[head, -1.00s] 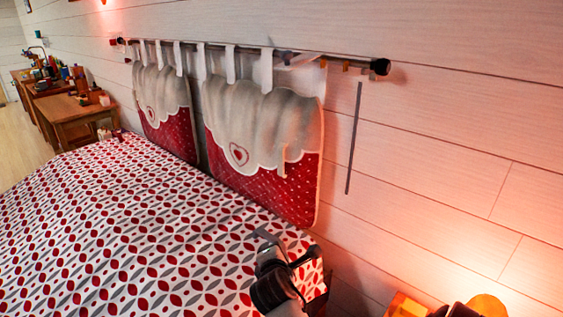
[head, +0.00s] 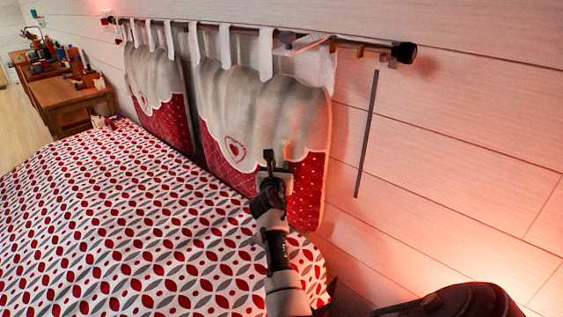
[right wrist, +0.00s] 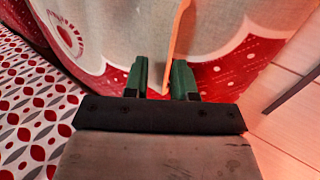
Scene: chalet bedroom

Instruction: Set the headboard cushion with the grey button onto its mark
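The near headboard cushion (head: 262,105), pale grey above and red below with a heart, hangs by white loops from the wall rod (head: 345,46). I cannot make out a grey button. A dark vertical strip (head: 367,133), perhaps the mark, is on the wall right of the cushion. A tan strip (head: 288,150) stands out from the cushion's front; it shows orange in the right wrist view (right wrist: 178,45). My right gripper (head: 277,160) is at the cushion's lower front. Its green fingers (right wrist: 161,75) are apart, with the strip between them and gaps beside it. My left gripper is out of view.
A second cushion (head: 157,90) hangs farther left on the rod. The bed (head: 130,220) with its red and grey patterned cover fills the lower left. A wooden desk (head: 70,90) with small objects stands at the far left.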

